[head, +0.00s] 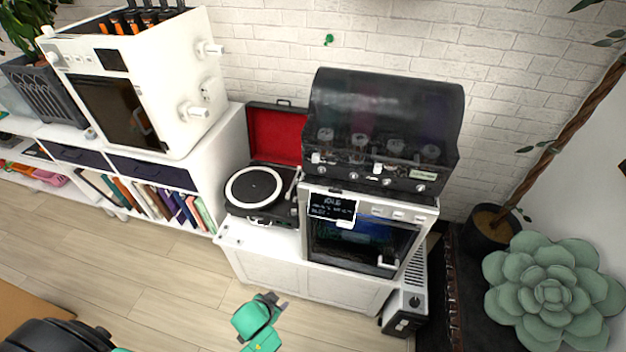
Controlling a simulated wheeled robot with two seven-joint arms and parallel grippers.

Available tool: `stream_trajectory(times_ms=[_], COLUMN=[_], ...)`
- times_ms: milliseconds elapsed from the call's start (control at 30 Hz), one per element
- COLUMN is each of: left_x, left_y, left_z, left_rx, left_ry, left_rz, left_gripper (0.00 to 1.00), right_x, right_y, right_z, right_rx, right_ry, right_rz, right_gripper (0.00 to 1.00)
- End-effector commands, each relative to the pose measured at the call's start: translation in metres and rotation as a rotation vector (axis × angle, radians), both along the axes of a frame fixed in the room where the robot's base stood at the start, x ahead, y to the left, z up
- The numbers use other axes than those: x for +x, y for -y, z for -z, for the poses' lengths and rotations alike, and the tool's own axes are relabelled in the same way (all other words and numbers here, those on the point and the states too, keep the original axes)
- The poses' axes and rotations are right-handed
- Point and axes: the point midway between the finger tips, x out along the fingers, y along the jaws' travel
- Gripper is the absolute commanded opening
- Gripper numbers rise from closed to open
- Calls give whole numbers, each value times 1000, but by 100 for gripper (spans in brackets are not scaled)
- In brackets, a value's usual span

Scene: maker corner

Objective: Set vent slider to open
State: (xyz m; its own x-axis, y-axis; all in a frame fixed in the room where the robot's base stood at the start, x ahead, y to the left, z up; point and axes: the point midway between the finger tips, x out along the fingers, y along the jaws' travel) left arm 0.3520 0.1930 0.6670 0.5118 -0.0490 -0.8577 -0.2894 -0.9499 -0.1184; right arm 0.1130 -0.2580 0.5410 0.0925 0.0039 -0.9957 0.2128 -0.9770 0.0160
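A machine with a dark see-through hood (385,115) and a white front (425,212) stands on a white cabinet. Small white handles or sliders (316,158) show along the hood's lower edge. The front has a dark display (332,206), small buttons and a dark glass door (358,246). I cannot tell which part is the vent slider, or its setting. My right gripper is out of view.
A record player (254,188) with a red-lined lid stands left of the machine. A white box machine with knobs (193,110) sits on a shelf of books further left. A dark vented unit (404,312) and a large succulent (550,290) are at right.

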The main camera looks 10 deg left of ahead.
Motion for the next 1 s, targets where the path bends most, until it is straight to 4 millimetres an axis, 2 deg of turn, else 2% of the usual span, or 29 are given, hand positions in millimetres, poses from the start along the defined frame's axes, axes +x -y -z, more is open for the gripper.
stream_trajectory(times_ms=[33, 67, 100, 167, 200, 300, 400, 500, 567, 667, 1000], left_x=[43, 65, 90, 117, 126, 126, 109, 96, 96, 109, 197], left_y=[18, 28, 40, 54, 61, 63, 56, 51, 51, 51, 51], left_z=[-7, -30, -63, -119, -158, -250, -318, -359, -370, -374, -374], left_rx=[-10, -16, -26, -48, -70, -138, -206, -254, -263, -261, -259], left_ry=[118, 190, 287, 436, 535, 751, 909, 1003, 1021, 1022, 1019], left_rz=[9, 10, 4, -16, -38, -110, -174, -204, -208, -207, -206], left_gripper=[52, 52, 52, 52, 52, 52, 52, 52, 52, 52, 52], right_x=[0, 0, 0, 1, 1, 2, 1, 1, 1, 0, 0], right_y=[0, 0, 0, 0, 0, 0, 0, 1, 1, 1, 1], right_z=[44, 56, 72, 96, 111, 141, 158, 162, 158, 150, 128], right_rx=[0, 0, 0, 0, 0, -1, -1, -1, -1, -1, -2], right_ry=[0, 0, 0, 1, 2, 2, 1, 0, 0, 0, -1], right_rz=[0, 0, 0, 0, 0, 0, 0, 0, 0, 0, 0], right_gripper=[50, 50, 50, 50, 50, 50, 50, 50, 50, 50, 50])
